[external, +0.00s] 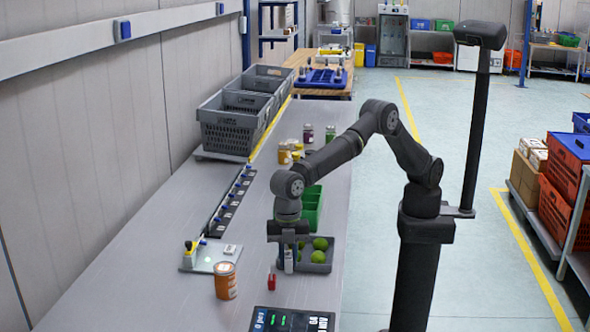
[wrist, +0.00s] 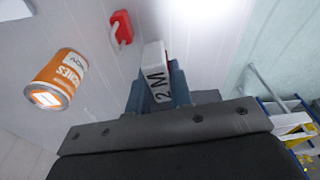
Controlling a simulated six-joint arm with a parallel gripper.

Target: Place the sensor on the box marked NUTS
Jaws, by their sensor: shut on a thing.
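My gripper (external: 289,262) is shut on a small white block, seen in the wrist view (wrist: 157,72), with black "2 M" lettering and a thin red edge. It may be the sensor; the frames do not settle this. My gripper points down above the grey table, just left of a grey tray (external: 316,268) of green round fruit. Any gap between the block and the table is hard to judge. No NUTS lettering is readable in either view. An orange can (external: 226,281) stands left of my gripper; its label is partly readable in the wrist view (wrist: 60,77).
A small red object (external: 271,281) lies near my gripper. The front-left table is clear.

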